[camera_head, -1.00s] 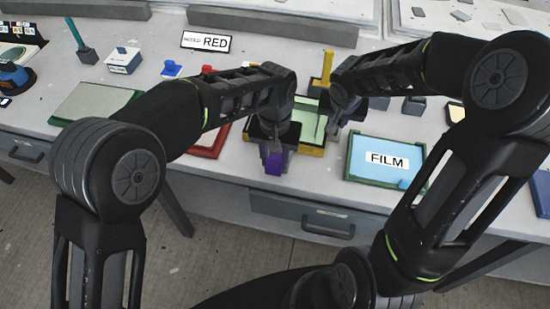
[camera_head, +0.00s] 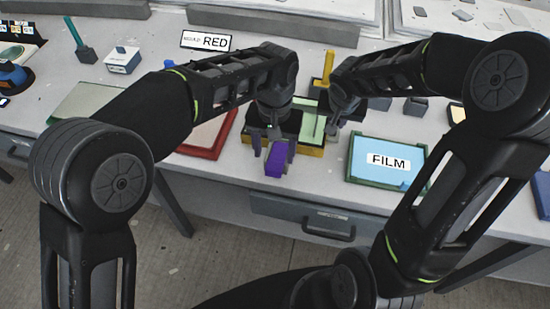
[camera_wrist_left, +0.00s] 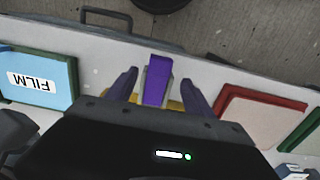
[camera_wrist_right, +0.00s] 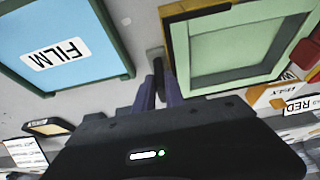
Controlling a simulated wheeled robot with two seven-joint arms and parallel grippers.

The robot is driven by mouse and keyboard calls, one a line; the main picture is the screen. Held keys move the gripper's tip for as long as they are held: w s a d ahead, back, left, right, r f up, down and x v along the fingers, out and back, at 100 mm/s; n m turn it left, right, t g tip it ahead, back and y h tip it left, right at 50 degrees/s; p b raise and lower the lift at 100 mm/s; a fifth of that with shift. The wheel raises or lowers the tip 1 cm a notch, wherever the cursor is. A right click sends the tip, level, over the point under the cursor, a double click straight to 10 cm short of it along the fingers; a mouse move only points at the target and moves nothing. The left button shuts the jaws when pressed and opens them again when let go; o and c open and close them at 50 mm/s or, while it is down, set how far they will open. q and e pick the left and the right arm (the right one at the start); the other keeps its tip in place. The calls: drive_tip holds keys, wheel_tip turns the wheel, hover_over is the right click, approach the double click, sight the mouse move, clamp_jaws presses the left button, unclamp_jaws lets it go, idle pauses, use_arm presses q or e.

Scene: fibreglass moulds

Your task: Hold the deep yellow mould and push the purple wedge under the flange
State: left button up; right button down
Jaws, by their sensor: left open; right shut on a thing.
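The deep yellow mould (camera_head: 311,151), with a pale green inside, lies near the table's front edge, partly hidden by my arms. It also shows in the right wrist view (camera_wrist_right: 178,50). The purple wedge (camera_head: 274,163) is at its front side; it also shows in the left wrist view (camera_wrist_left: 157,82). My left gripper (camera_wrist_left: 158,78) is open, one finger on each side of the wedge, with gaps visible. How far the wedge sits under the flange is hidden. My right gripper (camera_wrist_right: 158,82) is shut on a narrow grey part at the mould's side, which looks like part of it.
A blue FILM panel in a green frame (camera_head: 386,160) lies right of the mould. A red-framed panel (camera_head: 208,137) lies to its left. A yellow upright piece (camera_head: 328,68) and grey blocks (camera_head: 415,106) stand behind. The table's front edge is close to the wedge.

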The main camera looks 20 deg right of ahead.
use_arm(q)
wheel_tip(320, 180, up, 8)
drive_tip(key=shift+d+f, duration=0.1)
drive_tip(key=shift+c, duration=0.9)
drive_tip(key=shift+s+a, duration=0.2)
drive_tip(key=shift+a, duration=0.1)
drive_tip(key=shift+c, duration=0.6)
drive_tip(key=s+f, duration=0.1)
drive_tip(key=s+a+f, duration=0.1)
drive_tip(key=f, duration=0.1)
drive_tip(key=s+a+f, duration=0.1)
drive_tip(key=f, duration=0.1)
drive_tip(key=shift+s+a, duration=0.1)
drive_tip(key=shift+a, duration=0.15)
drive_tip(key=c, duration=0.6)
drive_tip(key=shift+s+f, duration=0.1)
drive_tip(key=shift+f, duration=0.3)
drive_tip(key=shift+c, duration=0.9)
drive_tip(key=shift+d, duration=0.25)
clamp_jaws()
